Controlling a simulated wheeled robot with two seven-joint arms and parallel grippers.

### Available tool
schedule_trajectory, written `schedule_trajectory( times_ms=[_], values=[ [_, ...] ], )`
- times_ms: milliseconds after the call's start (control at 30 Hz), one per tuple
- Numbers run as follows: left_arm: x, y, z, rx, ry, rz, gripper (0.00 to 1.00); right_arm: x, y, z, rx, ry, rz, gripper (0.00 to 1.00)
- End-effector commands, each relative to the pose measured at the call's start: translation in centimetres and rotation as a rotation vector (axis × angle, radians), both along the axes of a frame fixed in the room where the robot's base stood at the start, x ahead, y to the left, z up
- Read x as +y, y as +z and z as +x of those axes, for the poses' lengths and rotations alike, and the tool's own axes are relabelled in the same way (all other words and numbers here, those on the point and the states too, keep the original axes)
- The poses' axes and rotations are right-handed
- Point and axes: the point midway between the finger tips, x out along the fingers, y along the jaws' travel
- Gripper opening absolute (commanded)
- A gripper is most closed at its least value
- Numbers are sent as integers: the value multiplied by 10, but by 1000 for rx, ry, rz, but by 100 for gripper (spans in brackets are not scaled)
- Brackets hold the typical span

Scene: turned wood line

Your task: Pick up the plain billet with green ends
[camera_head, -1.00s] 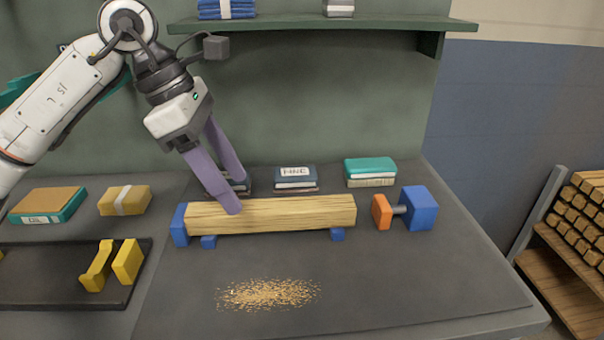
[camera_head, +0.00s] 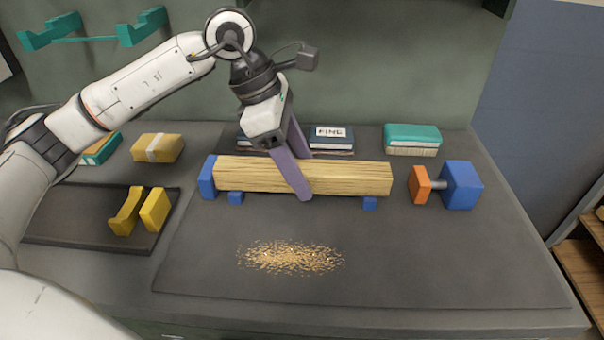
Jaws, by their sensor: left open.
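A long pale wooden billet (camera_head: 350,178) lies level across small blue supports (camera_head: 370,203) on the dark bench mat. Its left end meets a blue block (camera_head: 207,177). No green shows on its ends in this view. My left gripper (camera_head: 303,177) is over the billet's middle with its purple fingers open. One finger reaches down across the front face. The other goes behind the billet, where its tip is hidden. I cannot tell whether either finger touches the wood. My right gripper is not in view.
An orange pad on a blue clamp block (camera_head: 461,185) stands right of the billet, apart from it. Boxes (camera_head: 412,139) line the back. A dark tray (camera_head: 75,226) with yellow pieces (camera_head: 154,209) is at left. Wood shavings (camera_head: 290,257) lie in front.

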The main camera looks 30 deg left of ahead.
Motion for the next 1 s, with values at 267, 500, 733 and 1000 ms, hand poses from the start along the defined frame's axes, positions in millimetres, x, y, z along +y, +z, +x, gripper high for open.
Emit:
schedule_trajectory(
  times_ms=[267,500,733,1000],
  values=[
    [-2,-4,1,0,-1,0,57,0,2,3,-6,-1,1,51],
    [-1,-4,1,0,-1,0,17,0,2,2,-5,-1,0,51],
    [-2,-2,1,-3,0,-2,0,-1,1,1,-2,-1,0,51],
    [-2,17,2,-9,0,-2,0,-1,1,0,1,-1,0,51]
  ],
)
